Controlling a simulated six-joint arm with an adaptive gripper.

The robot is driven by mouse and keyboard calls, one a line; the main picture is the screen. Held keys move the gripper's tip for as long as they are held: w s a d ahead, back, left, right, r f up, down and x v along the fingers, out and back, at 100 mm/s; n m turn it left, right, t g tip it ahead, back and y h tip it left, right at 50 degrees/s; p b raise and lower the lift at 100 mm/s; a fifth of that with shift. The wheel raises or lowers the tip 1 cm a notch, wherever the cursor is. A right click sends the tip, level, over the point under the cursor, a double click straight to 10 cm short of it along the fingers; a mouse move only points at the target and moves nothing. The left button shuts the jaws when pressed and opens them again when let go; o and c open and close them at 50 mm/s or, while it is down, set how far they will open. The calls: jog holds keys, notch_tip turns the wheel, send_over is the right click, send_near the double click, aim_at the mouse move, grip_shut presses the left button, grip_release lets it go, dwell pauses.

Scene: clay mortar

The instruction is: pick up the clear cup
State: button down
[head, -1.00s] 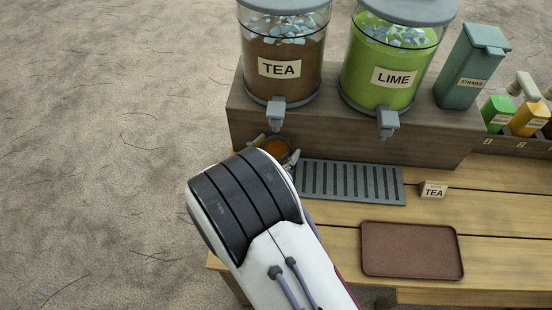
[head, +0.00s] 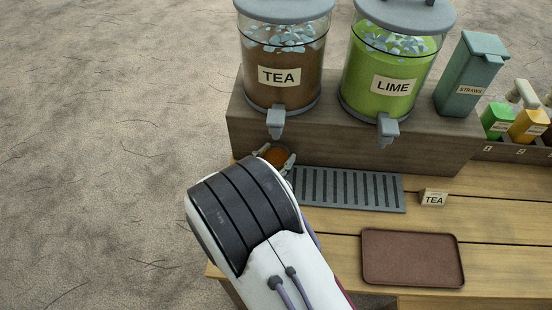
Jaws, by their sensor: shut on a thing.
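The clear cup (head: 277,153) holds an amber-brown liquid and shows only its upper part in the head view. It is just below and in front of the tap of the tea dispenser (head: 280,88), by the left end of the drip tray (head: 349,188). My gripper (head: 276,158) is shut on the cup, with a fingertip on each side of it. My arm hides the cup's lower part, so I cannot tell whether it touches the surface below.
A lime dispenser (head: 392,88) and a straw box (head: 471,75) stand on the wooden riser (head: 330,138). A small tea sign (head: 433,198) and an empty brown tray (head: 412,258) are on the table to the right. Colored bottles (head: 528,126) stand at far right.

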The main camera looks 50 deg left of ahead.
jog(key=shift+r, duration=0.2)
jog(key=shift+s+d+r, duration=0.1)
jog(key=shift+s+r, duration=0.05)
jog(key=shift+r, duration=0.7)
notch_tip(320, 180, up, 5)
jog(key=s+d, duration=1.4)
jog(key=shift+w, duration=0.15)
